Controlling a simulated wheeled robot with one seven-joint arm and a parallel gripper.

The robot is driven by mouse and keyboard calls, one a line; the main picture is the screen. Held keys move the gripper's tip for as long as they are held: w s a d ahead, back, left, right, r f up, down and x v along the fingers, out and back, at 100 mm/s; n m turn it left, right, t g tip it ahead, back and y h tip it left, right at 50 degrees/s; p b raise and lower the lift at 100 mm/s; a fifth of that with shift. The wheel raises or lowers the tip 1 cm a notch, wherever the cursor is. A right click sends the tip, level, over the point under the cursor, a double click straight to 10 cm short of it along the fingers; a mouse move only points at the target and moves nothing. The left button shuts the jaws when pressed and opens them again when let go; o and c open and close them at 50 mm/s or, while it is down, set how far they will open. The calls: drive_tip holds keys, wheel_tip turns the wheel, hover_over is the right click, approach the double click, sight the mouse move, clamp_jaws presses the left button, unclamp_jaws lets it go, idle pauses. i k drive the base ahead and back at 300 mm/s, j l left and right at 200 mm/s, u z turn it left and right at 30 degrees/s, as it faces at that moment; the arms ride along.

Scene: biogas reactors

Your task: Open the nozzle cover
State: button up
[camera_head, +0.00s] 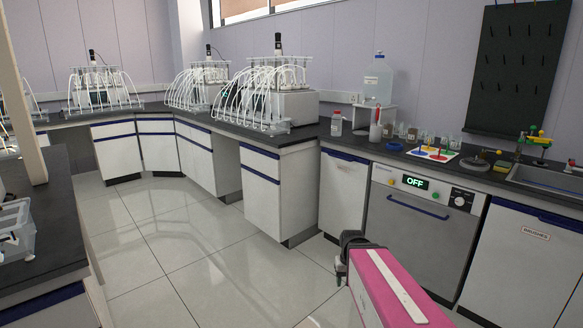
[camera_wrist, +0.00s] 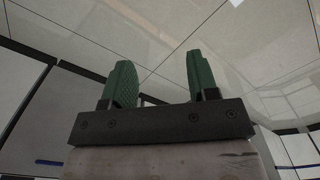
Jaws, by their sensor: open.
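In the head view, biogas reactor units with many white curved tubes stand on the dark bench: a near one (camera_head: 272,95), one behind it (camera_head: 200,85) and one at the back left (camera_head: 98,88). I cannot make out a nozzle cover on them at this size. My gripper shows in the wrist view (camera_wrist: 155,85), with two green fingers standing well apart and nothing between them. It points toward bare tiled floor and cabinet fronts. In the head view only my pink arm part (camera_head: 390,290) and a dark joint show at the bottom, low in front of the cabinets.
A dishwasher (camera_head: 420,225) reading OFF stands under the right bench. A large bottle (camera_head: 378,80), several small bottles, coloured pieces and a sink (camera_head: 550,180) are on the right counter. A dark bench (camera_head: 60,225) stands at the left. The tiled floor (camera_head: 190,245) between is clear.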

sight(542, 140)
drive_tip(key=k+j+z, duration=0.1)
drive_tip(key=z, duration=1.5)
